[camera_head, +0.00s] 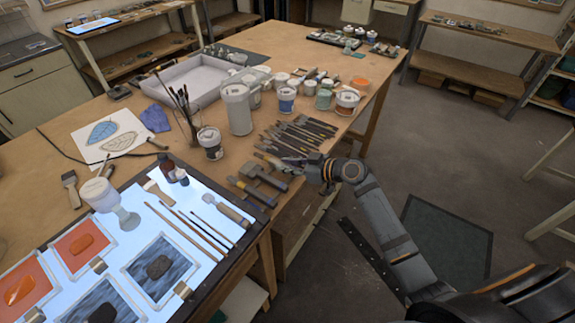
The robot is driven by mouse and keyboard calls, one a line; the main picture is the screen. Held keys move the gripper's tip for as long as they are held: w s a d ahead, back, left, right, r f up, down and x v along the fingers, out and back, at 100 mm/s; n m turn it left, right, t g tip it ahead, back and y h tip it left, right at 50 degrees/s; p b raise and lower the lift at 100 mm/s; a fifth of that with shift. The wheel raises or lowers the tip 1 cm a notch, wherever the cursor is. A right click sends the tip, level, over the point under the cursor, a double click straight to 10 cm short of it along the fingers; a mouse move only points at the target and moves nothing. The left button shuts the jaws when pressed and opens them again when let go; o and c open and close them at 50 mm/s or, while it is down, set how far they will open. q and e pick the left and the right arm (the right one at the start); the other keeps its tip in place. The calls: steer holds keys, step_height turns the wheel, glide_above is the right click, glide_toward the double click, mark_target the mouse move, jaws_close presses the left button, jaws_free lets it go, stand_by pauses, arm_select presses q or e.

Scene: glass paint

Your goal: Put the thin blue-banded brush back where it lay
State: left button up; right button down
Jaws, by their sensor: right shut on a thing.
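My right gripper (304,167) comes in from the right, low over the table's right edge by a row of slim dark-handled tools (298,134). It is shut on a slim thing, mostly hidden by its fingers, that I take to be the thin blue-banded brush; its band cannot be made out. Thin brushes (187,229) lie side by side on the bright light pad (150,195), and a wider brush (234,210) lies to their right. My left gripper is out of view.
Jars (286,98) and a tall white container (238,109) stand behind the tool row. Framed glass pieces (160,267) lie on the pad.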

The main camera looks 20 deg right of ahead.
steer(key=shift+f+b, duration=0.3)
steer(key=shift+b, duration=0.15)
stand_by(0.4)
steer(key=c, duration=1.1)
jaws_free()
steer(key=shift+c, duration=0.2)
steer(key=v, duration=1.2)
steer(key=shift+r, duration=0.1)
